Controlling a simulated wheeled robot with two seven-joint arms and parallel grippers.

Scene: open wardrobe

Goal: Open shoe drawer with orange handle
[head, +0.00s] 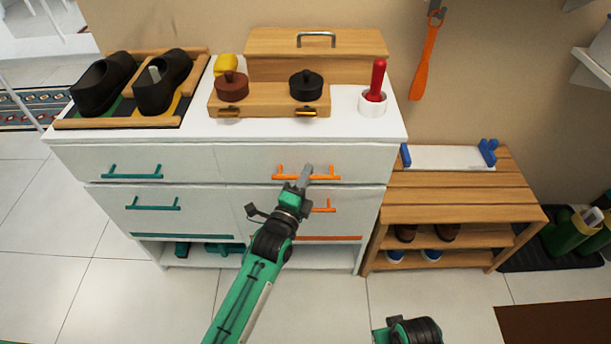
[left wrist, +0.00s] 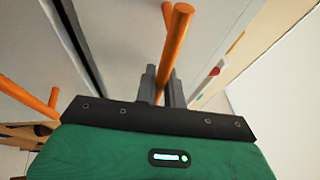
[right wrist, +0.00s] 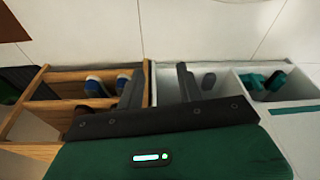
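The white cabinet (head: 75,155) has two upper drawers side by side. The upper right drawer front (head: 235,170) carries an orange bar handle (head: 328,178) and looks flush with its neighbour. My left gripper (head: 304,176) is at this handle. In the left wrist view, the orange bar (left wrist: 176,45) passes between the left gripper's fingers (left wrist: 163,85), which are close together on it. My right gripper is low in front of the furniture; only part of its arm shows in the head view. In the right wrist view its fingers (right wrist: 158,88) are wide apart and empty.
A second orange handle (head: 324,207) sits on the drawer below. Teal handles (head: 133,171) are on the left drawers. Shoes (head: 163,85), a wooden box (head: 320,58) and a red-handled tool (head: 376,80) stand on top. A wooden shoe rack (head: 455,207) stands to the right. Floor in front is clear.

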